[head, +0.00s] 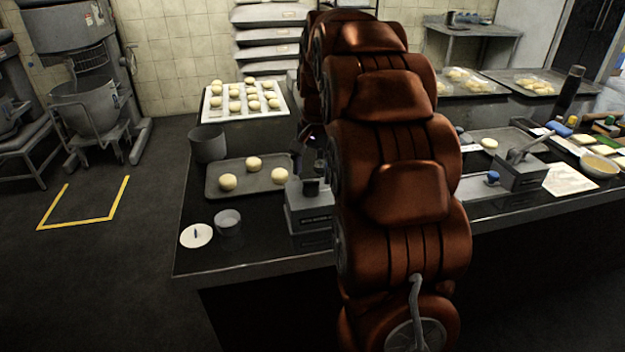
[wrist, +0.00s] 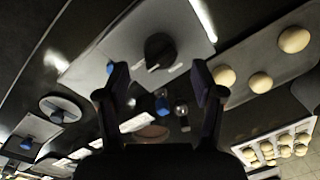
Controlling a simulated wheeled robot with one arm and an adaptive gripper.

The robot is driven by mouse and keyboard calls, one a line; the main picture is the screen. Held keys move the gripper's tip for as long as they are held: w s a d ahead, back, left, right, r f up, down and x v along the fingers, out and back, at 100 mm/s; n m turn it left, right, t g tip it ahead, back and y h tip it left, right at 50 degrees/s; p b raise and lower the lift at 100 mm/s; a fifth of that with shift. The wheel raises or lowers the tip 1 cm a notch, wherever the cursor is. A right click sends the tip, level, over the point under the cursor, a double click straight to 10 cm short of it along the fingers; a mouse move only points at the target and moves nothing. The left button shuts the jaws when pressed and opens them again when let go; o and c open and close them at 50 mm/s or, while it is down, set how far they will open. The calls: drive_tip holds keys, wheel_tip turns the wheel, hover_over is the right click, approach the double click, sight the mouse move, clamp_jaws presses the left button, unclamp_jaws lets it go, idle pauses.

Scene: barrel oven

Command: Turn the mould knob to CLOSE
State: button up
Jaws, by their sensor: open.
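The mould knob is a round black dial (wrist: 158,48) on a grey panel (wrist: 190,22) in the wrist view. A white mark shows at its lower edge, with small pale lettering near it that I cannot read. My gripper (wrist: 163,84) is open and empty. Its two dark fingers are spread apart, with the knob beyond the gap between their tips; no contact shows. In the head view a grey box (head: 308,217) with a black knob (head: 311,187) stands at the counter's front edge, partly hidden by my arm. My gripper is largely hidden there.
A dark tray (head: 260,187) with dough balls lies beside the box, and a white tray (head: 215,112) of dough balls stands behind. A grey cup (head: 228,223) and white disc (head: 196,236) are at the left front. A second grey device (head: 521,172) stands right of my arm.

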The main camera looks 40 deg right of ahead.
sight(316, 182)
wheel_tip(316, 182, up, 8)
drive_tip(key=shift+s+d+r, duration=0.15)
drive_tip(key=shift+s+r, duration=0.05)
drive_tip(key=shift+s, duration=0.1)
idle(0.7)
